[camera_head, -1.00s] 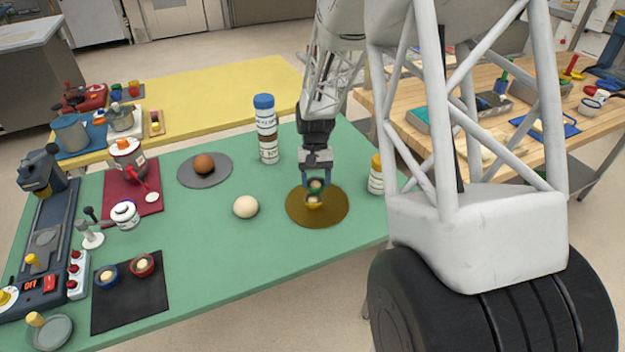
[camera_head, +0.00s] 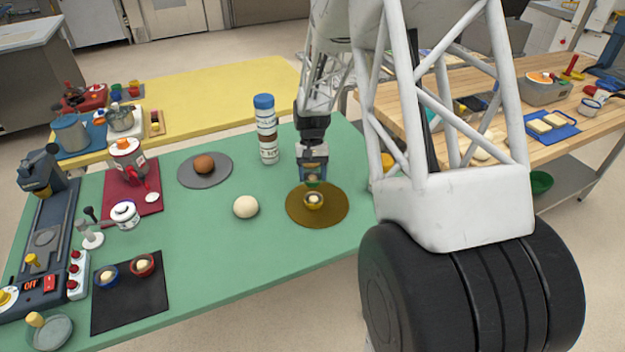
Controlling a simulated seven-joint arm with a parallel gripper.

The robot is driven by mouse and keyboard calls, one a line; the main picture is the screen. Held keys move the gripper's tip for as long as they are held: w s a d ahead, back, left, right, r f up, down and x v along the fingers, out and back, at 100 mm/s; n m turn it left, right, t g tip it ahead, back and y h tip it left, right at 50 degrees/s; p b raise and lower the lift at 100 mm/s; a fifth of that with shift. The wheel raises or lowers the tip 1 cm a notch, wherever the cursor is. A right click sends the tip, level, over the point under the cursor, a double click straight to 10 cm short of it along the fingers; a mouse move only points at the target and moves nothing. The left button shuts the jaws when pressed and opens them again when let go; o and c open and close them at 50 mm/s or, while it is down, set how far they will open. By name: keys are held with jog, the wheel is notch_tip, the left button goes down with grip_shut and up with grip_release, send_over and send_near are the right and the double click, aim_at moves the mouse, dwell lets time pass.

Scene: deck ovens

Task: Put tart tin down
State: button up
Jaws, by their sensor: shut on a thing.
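My gripper (camera_head: 313,178) points down over the round golden-brown mat (camera_head: 297,212) on the green table. It is shut on a small green tart tin (camera_head: 312,185) with a pale filling; the fingers partly hide it. A yellow tart tin (camera_head: 313,206) with a pale ball in it stands on the mat, just below the held tin in the picture. I cannot tell the exact height gap. A blue tart tin (camera_head: 107,281) and a red tart tin (camera_head: 143,273), each with a pale filling, stand on a black mat (camera_head: 130,309) at the front left.
A pale dough ball (camera_head: 246,207) lies left of the golden mat. A brown ball (camera_head: 204,164) sits on a grey disc (camera_head: 187,177). A tall blue-capped bottle (camera_head: 266,130) stands behind. The table's centre front is bare. My arm structure covers the table's right end.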

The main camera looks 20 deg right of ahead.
jog(key=shift+f, duration=1.15)
jog(key=shift+f, duration=0.1)
jog(key=o, duration=1)
jog(key=v, duration=1.2)
